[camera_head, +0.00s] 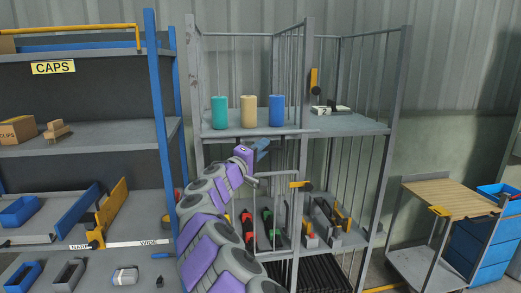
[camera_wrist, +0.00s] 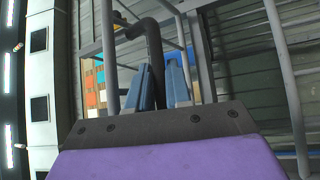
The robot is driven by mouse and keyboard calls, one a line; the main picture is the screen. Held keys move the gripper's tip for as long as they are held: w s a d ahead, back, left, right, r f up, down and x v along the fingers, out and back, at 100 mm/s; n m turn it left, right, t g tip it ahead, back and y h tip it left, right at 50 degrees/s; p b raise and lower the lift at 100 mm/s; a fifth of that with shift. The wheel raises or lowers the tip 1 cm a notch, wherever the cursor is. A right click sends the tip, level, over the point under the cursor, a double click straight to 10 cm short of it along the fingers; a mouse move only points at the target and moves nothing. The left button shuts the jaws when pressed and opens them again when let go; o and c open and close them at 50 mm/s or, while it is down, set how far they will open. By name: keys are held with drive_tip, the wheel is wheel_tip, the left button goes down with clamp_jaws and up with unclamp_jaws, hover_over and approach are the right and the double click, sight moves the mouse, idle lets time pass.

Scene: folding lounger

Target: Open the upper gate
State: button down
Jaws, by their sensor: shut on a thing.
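The grey cage rack (camera_head: 398,75) stands in the middle of the head view, with an upper and a lower level of barred bays. Upright bars (camera_head: 284,60) and a yellow-and-black latch piece (camera_head: 313,80) show at the upper level. A similar yellow latch piece (camera_head: 300,184) is on the lower level. My gripper (camera_head: 262,146) is just below the upper shelf's front edge. In the wrist view my gripper's blue fingers (camera_wrist: 162,88) are shut on a dark bent bar (camera_wrist: 153,45). I cannot tell which gate this bar belongs to.
Teal (camera_head: 219,112), tan (camera_head: 249,110) and blue (camera_head: 277,109) cylinders stand on the upper shelf. Tools (camera_head: 325,215) fill the lower bay. A blue-posted shelf (camera_head: 160,90) stands close on the left. A wooden-topped cart (camera_head: 445,195) stands on the right.

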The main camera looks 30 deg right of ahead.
drive_tip(key=c, duration=1.3)
unclamp_jaws()
drive_tip(key=p+v, duration=0.1)
drive_tip(key=v, duration=1.6)
drive_tip(key=shift+a+p, duration=0.25)
drive_tip(key=shift+p, duration=0.05)
